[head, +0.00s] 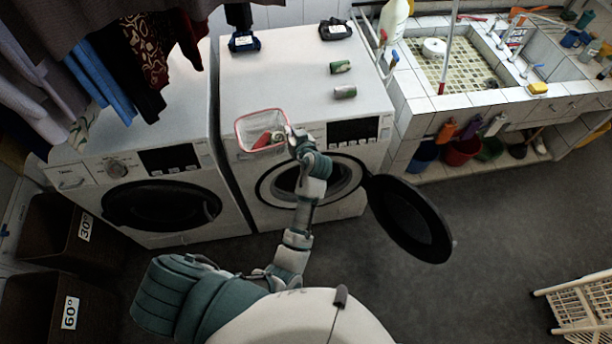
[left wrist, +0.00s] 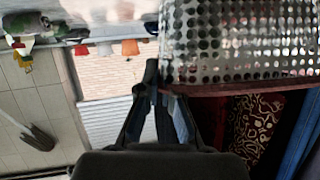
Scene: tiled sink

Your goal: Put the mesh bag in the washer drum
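The mesh bag (head: 241,131) has a pale see-through body, a red rim and something red inside. It is at the front top edge of the right-hand washer (head: 285,70), left of my left gripper (head: 291,133). In the left wrist view its dotted mesh (left wrist: 240,40) fills the upper right, and its edge meets the fingertips of my left gripper (left wrist: 157,85), which look closed on its corner. The washer's round door (head: 410,218) stands open to the right. The drum opening (head: 345,178) is below the bag, partly hidden by my left arm. My right gripper is out of view.
A second washer (head: 150,150) with its door shut stands at left. Clothes (head: 140,60) hang at upper left. A tiled sink (head: 455,60) is at right.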

